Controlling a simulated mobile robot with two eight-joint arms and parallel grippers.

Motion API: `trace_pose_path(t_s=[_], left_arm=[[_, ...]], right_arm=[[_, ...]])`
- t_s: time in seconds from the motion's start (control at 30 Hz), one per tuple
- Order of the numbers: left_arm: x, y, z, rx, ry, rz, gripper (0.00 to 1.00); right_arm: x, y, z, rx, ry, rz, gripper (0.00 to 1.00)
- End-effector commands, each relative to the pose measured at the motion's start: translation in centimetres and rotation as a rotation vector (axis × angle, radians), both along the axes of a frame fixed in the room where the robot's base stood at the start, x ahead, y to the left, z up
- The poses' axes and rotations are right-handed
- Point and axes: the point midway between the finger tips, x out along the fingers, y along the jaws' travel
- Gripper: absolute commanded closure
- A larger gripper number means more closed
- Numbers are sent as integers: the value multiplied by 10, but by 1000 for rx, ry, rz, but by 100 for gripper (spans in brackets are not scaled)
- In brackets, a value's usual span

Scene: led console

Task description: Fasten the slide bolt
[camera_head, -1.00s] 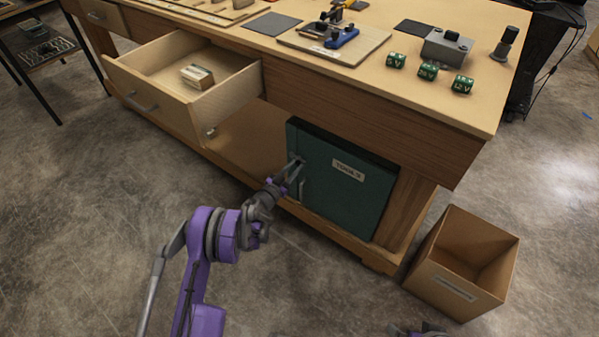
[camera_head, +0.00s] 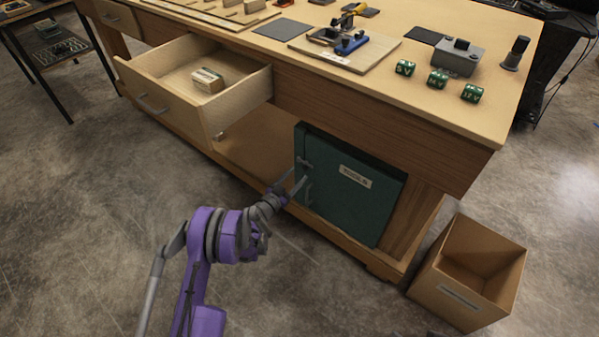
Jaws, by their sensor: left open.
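The green cabinet door (camera_head: 352,215) with a label is under the workbench and looks closed. Small grey hardware (camera_head: 304,162) shows near its left edge, with what looks like a vertical handle (camera_head: 308,192) below it. I cannot clearly make out the slide bolt or its position, as it is small and partly behind my fingers. My left gripper (camera_head: 297,178) is open, its fingertips close to this hardware at the door's left edge. I cannot tell whether they touch it. My right gripper is not visible.
An open drawer (camera_head: 163,108) with a small box (camera_head: 208,80) in it juts out above and left of my left gripper. A cardboard bin (camera_head: 440,290) stands on the floor at the right. An open shelf space (camera_head: 250,160) lies left of the door. The floor in front is clear.

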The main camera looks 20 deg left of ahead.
Motion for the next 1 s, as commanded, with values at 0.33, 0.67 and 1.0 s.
trace_pose_path(t_s=[0.33, 0.67, 1.0], left_arm=[[-61, 20, 1, -1, 1, 3, 42], [-72, 23, 0, 0, 1, 2, 42], [-72, 23, 0, 0, 1, 2, 42]], right_arm=[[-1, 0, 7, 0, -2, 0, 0], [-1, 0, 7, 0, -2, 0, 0], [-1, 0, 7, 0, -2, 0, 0]])
